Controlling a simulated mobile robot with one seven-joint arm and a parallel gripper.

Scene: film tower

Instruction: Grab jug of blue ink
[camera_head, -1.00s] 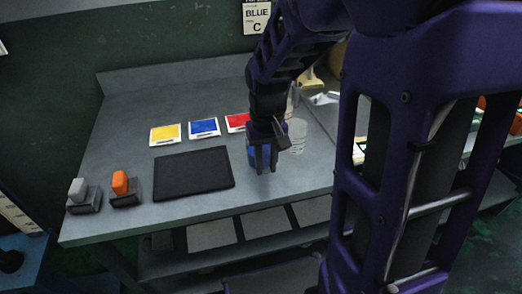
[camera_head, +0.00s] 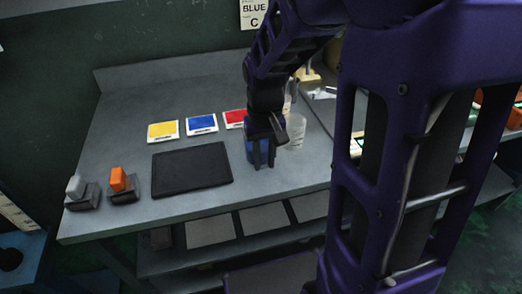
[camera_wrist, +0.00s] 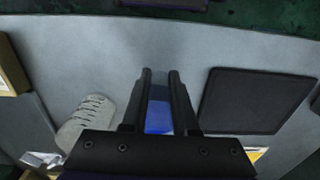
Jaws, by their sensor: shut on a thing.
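The jug of blue ink (camera_head: 251,153) stands at the bench's right part, in front of the red card, mostly hidden behind my gripper. My gripper (camera_head: 263,165) is shut on it, with a finger at either side. In the wrist view, the blue of the jug (camera_wrist: 158,118) shows between the two dark fingers of my gripper (camera_wrist: 160,72). The jug's top and handle are hidden.
A clear measuring cup (camera_head: 296,132) stands close to the right of the jug. A black mat (camera_head: 192,170) lies to the left. Yellow (camera_head: 163,131), blue (camera_head: 202,124) and red (camera_head: 234,118) cards lie behind. Two stamps, grey (camera_head: 76,188) and orange (camera_head: 119,181), stand far left.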

